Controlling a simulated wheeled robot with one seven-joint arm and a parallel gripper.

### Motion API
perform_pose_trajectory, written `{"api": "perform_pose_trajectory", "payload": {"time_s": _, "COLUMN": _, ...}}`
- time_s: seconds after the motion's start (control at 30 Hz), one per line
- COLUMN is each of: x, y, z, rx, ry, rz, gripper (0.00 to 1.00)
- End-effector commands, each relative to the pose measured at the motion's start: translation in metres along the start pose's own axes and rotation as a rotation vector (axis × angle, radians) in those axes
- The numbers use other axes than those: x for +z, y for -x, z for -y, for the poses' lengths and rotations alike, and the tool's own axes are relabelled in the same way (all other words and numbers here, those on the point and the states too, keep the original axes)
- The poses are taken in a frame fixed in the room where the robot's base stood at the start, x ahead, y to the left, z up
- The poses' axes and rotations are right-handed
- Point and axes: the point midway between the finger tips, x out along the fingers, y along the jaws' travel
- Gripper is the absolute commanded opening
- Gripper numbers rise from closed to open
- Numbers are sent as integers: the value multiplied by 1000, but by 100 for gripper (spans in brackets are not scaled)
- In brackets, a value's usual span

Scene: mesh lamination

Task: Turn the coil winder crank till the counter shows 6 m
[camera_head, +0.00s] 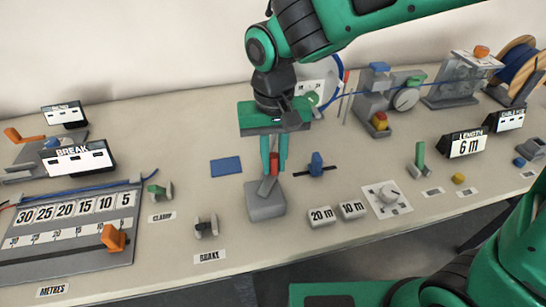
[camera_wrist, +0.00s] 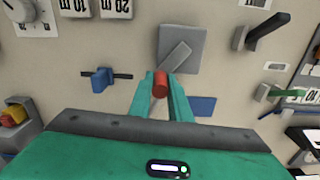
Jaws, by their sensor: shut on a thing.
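The crank is a grey arm (camera_head: 267,187) with a red handle (camera_head: 274,163) on a grey block (camera_head: 266,205) at the table's front middle. My gripper (camera_head: 274,168) points down and is shut on the red handle, which also shows between the green fingers in the wrist view (camera_wrist: 160,85). In the wrist view the grey crank arm (camera_wrist: 176,56) slants up and right from the handle over its block. The length counter (camera_head: 466,145) at the right reads 6 m. The winder reel (camera_head: 318,85) at the back is partly hidden behind my gripper.
A blue-handled slider (camera_head: 316,164) stands just right of the crank. Blocks marked 20 m (camera_head: 320,217) and 10 m (camera_head: 352,210) lie in front. The brake lever (camera_head: 206,227) and a metre board (camera_head: 70,225) are at the left. A flat blue pad (camera_head: 226,167) lies behind left.

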Motion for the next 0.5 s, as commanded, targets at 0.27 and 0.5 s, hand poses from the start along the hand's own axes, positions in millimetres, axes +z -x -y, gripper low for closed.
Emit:
{"api": "perform_pose_trajectory", "payload": {"time_s": 0.27, "x": -2, "y": 1, "z": -2, "rx": 0, "ry": -6, "rz": -4, "gripper": 36}}
{"api": "perform_pose_trajectory", "payload": {"time_s": 0.5, "x": -1, "y": 1, "z": -1, "rx": 0, "ry": -3, "rz": -2, "gripper": 36}}
